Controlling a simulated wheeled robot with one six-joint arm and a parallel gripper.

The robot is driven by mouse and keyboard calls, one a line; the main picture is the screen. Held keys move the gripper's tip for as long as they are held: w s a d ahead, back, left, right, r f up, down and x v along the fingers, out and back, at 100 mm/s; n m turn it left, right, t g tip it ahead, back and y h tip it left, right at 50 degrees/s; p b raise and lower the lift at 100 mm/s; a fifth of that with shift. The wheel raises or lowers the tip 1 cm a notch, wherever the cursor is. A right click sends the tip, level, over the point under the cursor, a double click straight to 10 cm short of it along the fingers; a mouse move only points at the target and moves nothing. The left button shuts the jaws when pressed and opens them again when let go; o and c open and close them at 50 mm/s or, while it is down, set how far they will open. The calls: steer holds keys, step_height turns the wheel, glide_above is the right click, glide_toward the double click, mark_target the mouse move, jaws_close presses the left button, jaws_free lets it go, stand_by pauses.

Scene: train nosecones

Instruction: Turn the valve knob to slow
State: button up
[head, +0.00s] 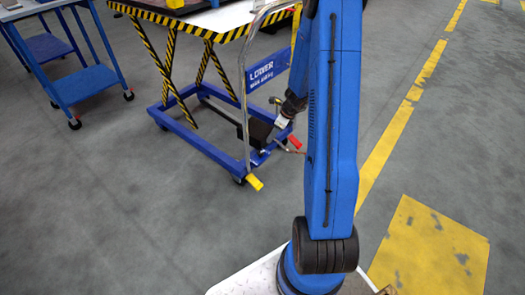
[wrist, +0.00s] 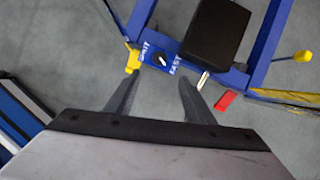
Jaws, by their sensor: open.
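The valve knob (wrist: 161,60) is a small dark dial with a white mark, on a blue plate (wrist: 150,53) in the wrist view. A label that is hard to read, perhaps "SHUT", is left of it, and "FAST" is right of it. I cannot tell exactly where the mark points, and I see no readable "slow". My gripper (wrist: 160,80) is open and empty, its two fingers apart, with the knob showing just beyond the gap between the tips. In the head view my gripper (head: 282,122) is small beside the lift table's base.
The blue lift table (head: 195,140) has a "LOWER" sign (head: 262,75). A black box (wrist: 215,33), a red pedal (wrist: 226,101) and a yellow pedal (wrist: 133,61) are close to the knob. A blue cart (head: 75,85) stands left. Floor in front is clear.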

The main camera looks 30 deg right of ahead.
mark_target(261, 152)
steer(key=x, duration=1.5)
steer(key=shift+w+f, duration=0.1)
steer(key=shift+f, duration=0.05)
steer(key=c, duration=1.1)
